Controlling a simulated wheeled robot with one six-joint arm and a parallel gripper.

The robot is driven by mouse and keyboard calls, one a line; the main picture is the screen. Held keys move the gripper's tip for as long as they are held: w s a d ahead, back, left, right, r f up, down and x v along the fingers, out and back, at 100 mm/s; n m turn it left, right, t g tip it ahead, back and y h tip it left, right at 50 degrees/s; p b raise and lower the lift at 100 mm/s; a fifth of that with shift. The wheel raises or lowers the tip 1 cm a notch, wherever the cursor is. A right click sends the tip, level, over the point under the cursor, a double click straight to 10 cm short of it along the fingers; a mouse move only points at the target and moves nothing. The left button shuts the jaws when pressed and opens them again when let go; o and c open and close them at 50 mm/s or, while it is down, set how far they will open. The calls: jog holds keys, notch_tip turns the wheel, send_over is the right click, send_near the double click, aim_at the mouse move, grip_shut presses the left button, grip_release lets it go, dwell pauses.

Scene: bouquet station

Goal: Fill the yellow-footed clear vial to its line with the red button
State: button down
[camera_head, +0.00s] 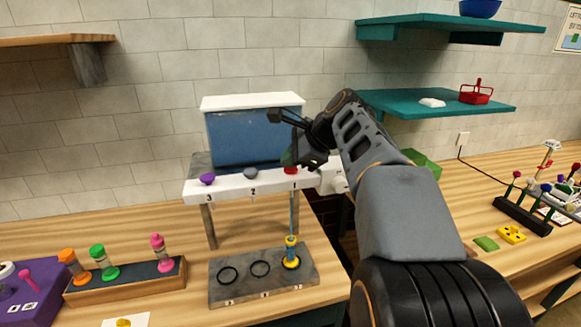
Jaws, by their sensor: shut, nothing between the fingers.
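The yellow-footed clear vial (291,252) stands upright on the ring at the right end of the grey slab (240,291), below the dispenser. A thin blue stream (292,212) runs from the dispenser's white bar down to the vial's mouth. The liquid level and the fill line are too small to make out. The red button (291,171) is on the white bar, by number 1. My gripper (290,160) is shut and empty, with its tip right at the red button. It partly hides the button, and contact looks likely but is not clear.
The dispenser has a blue tank (250,138), a purple button (207,179) and a grey button (250,173). A wooden rack (125,283) with orange, green and pink vials stands at left. Two rings on the slab are empty. Teal shelves (435,103) hang at upper right.

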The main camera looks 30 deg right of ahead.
jog(key=shift+r, duration=0.1)
dwell(0.3)
jog(key=shift+r+p, duration=0.9)
jog(key=shift+p, duration=0.15)
jog(key=shift+r, duration=0.1)
notch_tip(320, 180, up, 5)
jog(key=p, duration=0.4)
jog(key=shift+p, duration=0.4)
dwell(0.8)
